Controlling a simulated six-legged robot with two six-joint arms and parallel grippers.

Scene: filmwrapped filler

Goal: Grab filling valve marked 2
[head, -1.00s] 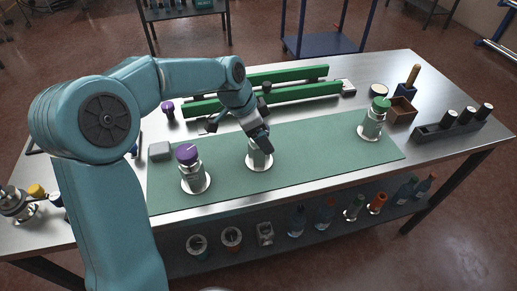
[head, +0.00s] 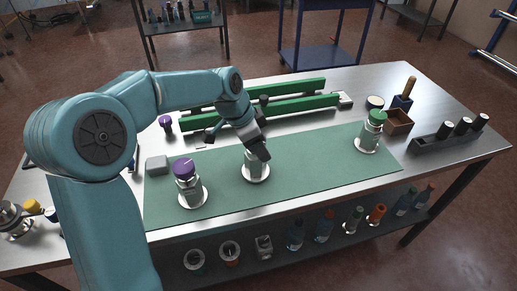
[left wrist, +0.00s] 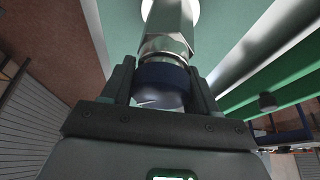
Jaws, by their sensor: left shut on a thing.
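Three filling valves stand on round white bases on the green mat (head: 310,160). The left one (head: 188,186) has a purple cap. The right one (head: 371,132) has a green cap. The middle valve (head: 256,168) stands upright with its top hidden by my left gripper (head: 258,150) in the head view. In the left wrist view, my left gripper (left wrist: 160,85) is shut on the dark blue cap of this middle valve (left wrist: 168,30). I cannot read a number on any valve. My right gripper is not in view.
Green rails (head: 290,107) lie behind the mat. A grey block (head: 157,165) and a purple-topped piece (head: 166,123) are at the left. A wooden box (head: 398,121) and a dark rack (head: 445,132) stand at the right. The mat is clear between the middle and right valves.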

